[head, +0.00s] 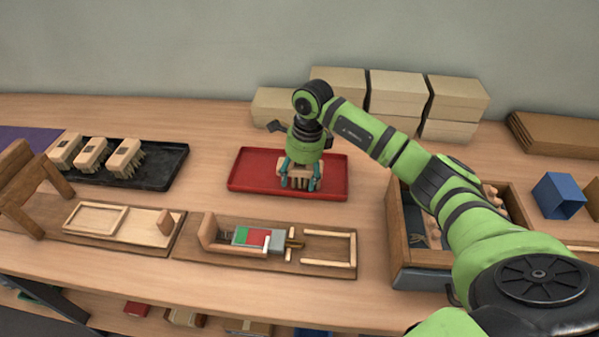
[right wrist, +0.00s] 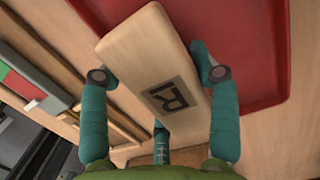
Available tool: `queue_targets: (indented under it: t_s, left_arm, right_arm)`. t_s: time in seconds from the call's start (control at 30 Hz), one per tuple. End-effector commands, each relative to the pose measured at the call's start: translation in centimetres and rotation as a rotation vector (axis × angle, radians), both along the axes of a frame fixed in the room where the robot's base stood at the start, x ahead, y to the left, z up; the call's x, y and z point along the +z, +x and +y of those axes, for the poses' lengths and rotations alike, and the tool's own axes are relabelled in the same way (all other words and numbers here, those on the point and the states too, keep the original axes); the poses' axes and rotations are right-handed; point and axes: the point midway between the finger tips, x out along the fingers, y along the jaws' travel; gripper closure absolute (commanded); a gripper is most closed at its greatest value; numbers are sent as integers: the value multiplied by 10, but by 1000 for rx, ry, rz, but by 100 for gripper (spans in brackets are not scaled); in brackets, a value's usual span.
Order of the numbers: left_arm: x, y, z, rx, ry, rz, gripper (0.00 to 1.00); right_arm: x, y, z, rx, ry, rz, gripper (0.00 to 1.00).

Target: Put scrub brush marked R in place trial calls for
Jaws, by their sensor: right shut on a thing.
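The scrub brush marked R (right wrist: 160,75) is a pale wooden block, its R facing the right wrist camera. The red tray also shows in the right wrist view (right wrist: 265,50). A black tray (head: 165,165) at left holds three similar brushes (head: 93,153) in its left part. My left gripper is not in view.
A wooden fixture with a red and green piece (head: 250,237) lies in front of the red tray, another wooden fixture (head: 110,222) to its left. Pale boxes (head: 400,95) stand behind. A wooden bin (head: 400,245) and blue box (head: 558,195) are at right. The table between the trays is clear.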

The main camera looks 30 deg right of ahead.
Motion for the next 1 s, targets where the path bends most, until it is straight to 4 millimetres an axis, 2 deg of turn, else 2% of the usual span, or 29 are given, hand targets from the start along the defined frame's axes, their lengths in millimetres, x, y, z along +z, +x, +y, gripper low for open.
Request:
queue_targets:
  t_s: [0.37, 0.4, 0.77, 0.87, 1.0]
  left_arm:
    - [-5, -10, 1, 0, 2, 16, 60]
    - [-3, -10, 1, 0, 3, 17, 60]
    - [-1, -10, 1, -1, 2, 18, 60]
    - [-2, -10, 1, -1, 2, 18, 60]
    - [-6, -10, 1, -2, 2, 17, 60]
  right_arm:
    - [-6, 1, 0, 0, 0, -3, 81]
    - [-5, 0, 0, 0, 0, -3, 28]
    - [-2, 0, 0, 0, 1, -2, 28]
    - [4, 1, -1, 1, 1, -6, 28]
    - [28, -1, -4, 1, -1, -8, 28]
